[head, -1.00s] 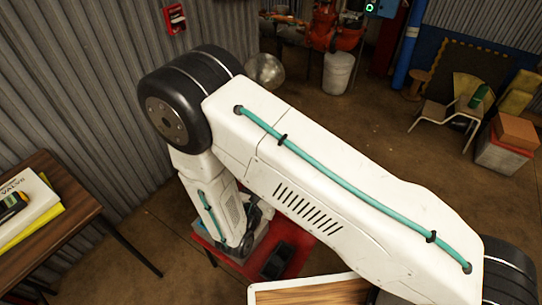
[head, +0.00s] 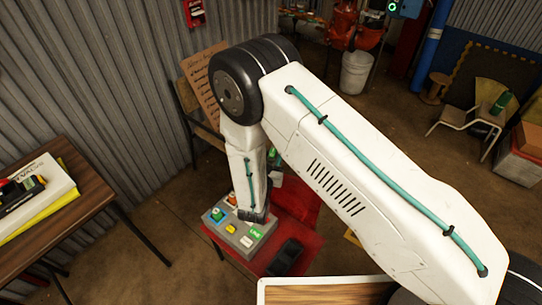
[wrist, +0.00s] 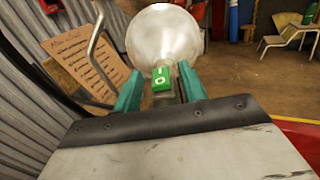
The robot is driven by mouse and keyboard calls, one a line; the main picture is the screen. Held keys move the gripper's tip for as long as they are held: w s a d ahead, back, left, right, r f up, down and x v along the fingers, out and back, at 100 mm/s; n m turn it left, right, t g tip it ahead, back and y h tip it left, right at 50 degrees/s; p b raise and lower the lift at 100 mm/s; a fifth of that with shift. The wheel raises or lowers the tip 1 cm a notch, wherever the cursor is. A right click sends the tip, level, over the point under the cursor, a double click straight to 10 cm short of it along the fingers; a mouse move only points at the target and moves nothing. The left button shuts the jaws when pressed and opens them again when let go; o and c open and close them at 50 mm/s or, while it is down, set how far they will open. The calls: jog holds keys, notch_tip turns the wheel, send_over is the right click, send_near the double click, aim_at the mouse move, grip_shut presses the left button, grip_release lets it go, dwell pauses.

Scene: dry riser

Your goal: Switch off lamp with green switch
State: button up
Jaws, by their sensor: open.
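In the wrist view a green rocker switch (wrist: 161,79), marked I and O, shows straight ahead between the two teal fingers. Behind and above it is a round, silvery lamp head (wrist: 163,35). My gripper (wrist: 161,74) is open, with one finger on each side of the switch in the picture. I cannot tell whether either finger touches it. In the head view my arm hides the lamp, and the fingers cannot be made out clearly.
A grey box with coloured buttons (head: 218,226) and a black object (head: 287,255) are on the red table (head: 300,205). A written board (head: 200,85) leans by the corrugated wall. A wooden table (head: 75,205) stands at left.

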grip_shut()
jog(key=shift+f+t, duration=0.15)
jog(key=shift+t, duration=0.95)
grip_release()
jog(key=shift+f, duration=0.1)
jog(key=v, duration=0.7)
jog(key=shift+s, duration=0.25)
jog(key=shift+a, duration=0.15)
